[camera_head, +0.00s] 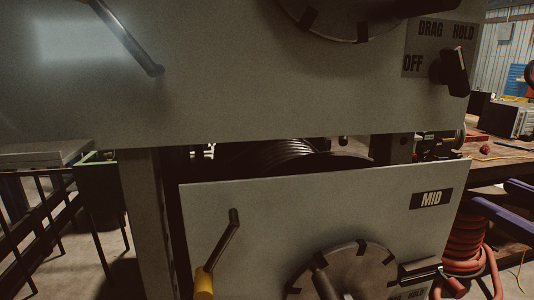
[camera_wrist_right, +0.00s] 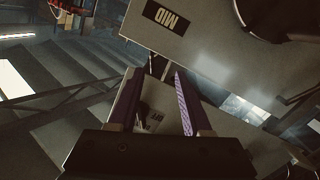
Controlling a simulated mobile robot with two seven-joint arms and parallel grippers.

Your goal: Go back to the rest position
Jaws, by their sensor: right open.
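My right gripper (camera_head: 490,195) comes in at the right edge of the head view, its two purple fingers apart beside the lower grey panel (camera_head: 330,215) labelled MID. In the right wrist view the same gripper (camera_wrist_right: 157,75) is open with nothing held between its fingers. The MID panel (camera_wrist_right: 215,45) fills the upper right there, beyond the fingertips. I cannot tell the exact gap to it. My left gripper is not in view.
An upper grey panel (camera_head: 270,100) carries a DRAG/HOLD/OFF knob (camera_head: 455,72) and a crank (camera_head: 128,38). The lower panel has a yellow-handled crank (camera_head: 204,283) and a round dial (camera_head: 350,272). A coiled red hose (camera_head: 465,245) and a workbench (camera_head: 495,152) stand at right.

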